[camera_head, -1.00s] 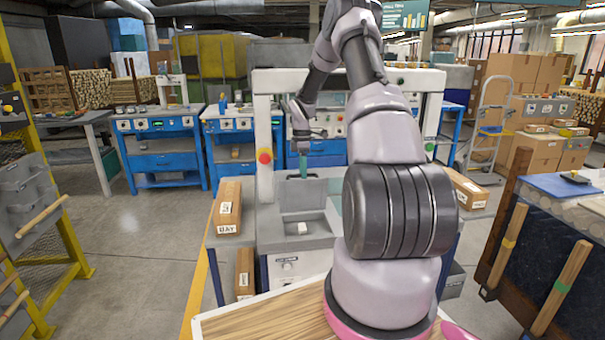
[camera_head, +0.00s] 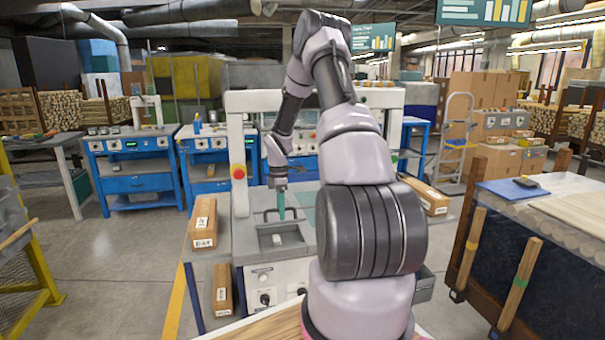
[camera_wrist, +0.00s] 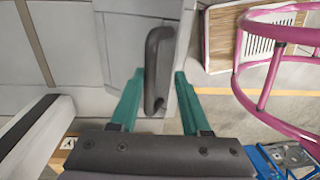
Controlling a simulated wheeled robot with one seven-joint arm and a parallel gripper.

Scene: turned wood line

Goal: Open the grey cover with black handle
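The grey cover (camera_head: 246,232) is part of the grey machine top, in the head view. Its black handle (camera_head: 266,216) stands at the far side of a shallow rectangular recess (camera_head: 291,249) with a small white piece in it. My gripper (camera_head: 281,207), with green fingers, points down at the handle. In the wrist view the dark handle (camera_wrist: 158,65) lies lengthwise between the two fingertips of my gripper (camera_wrist: 160,78). The fingers are apart, one on each side, with a narrow gap visible at the right. Contact at the left is unclear.
A white frame with a red button (camera_head: 238,172) stands around the machine. Labelled wooden blocks (camera_head: 203,222) lie at its left, and another (camera_head: 428,198) at its right. A dark bench (camera_head: 520,230) stands at the right. A pink tubular ring (camera_wrist: 262,60) shows in the wrist view.

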